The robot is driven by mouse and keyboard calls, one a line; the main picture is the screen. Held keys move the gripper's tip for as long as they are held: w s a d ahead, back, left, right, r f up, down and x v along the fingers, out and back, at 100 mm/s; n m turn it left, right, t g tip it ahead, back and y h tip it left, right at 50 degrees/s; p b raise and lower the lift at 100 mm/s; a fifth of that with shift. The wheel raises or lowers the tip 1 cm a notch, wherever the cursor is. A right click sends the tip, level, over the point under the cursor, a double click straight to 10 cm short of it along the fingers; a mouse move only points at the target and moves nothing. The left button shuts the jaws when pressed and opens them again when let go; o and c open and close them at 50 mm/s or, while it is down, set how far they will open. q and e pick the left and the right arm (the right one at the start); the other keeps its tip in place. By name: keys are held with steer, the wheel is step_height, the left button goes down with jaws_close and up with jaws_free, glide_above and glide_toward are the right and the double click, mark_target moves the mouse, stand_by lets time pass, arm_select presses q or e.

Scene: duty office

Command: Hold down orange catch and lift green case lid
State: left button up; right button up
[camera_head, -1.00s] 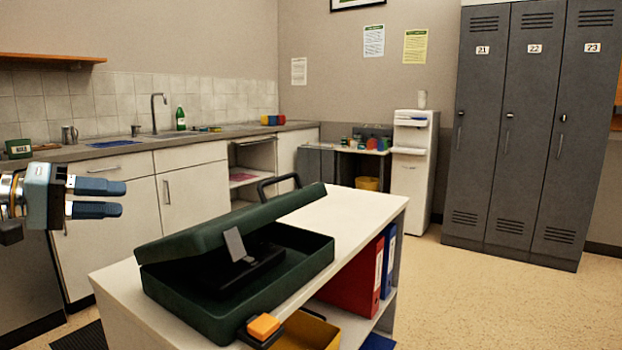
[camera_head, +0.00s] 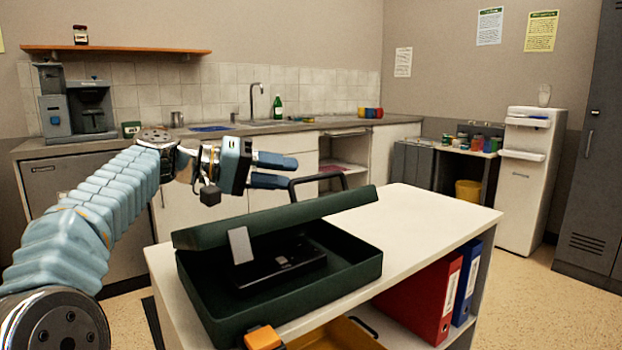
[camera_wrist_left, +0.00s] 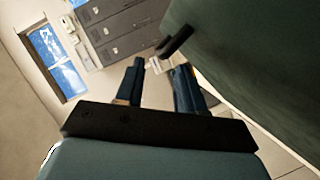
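The green case (camera_head: 330,270) stands on the white cart top, its green lid (camera_head: 290,213) raised part way and tilted. A dark insert with a pale upright plate (camera_head: 240,246) is inside. The orange catch (camera_head: 263,338) is at the case's front edge, at the picture's bottom. A black handle (camera_head: 318,183) rises behind the lid. My left gripper (camera_head: 288,171) is open and empty, behind the lid and close to the handle in the picture. The left wrist view shows its parted fingers (camera_wrist_left: 160,85), with the green lid (camera_wrist_left: 255,55) and black handle (camera_wrist_left: 177,42) beside them. My right gripper is not in view.
The white cart top (camera_head: 440,208) is clear right of the case. Red (camera_head: 425,300) and blue (camera_head: 466,280) binders and a yellow bin (camera_head: 345,335) are below it. A kitchen counter (camera_head: 220,130) runs behind. Grey lockers (camera_head: 590,200) stand at the right.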

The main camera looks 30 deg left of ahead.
mark_target(308, 177)
arm_select(q)
steer(key=x, duration=0.5)
steer(key=shift+w+d+f, duration=0.15)
steer(key=shift+w+d, duration=0.1)
steer(key=shift+w, duration=0.05)
jaws_close()
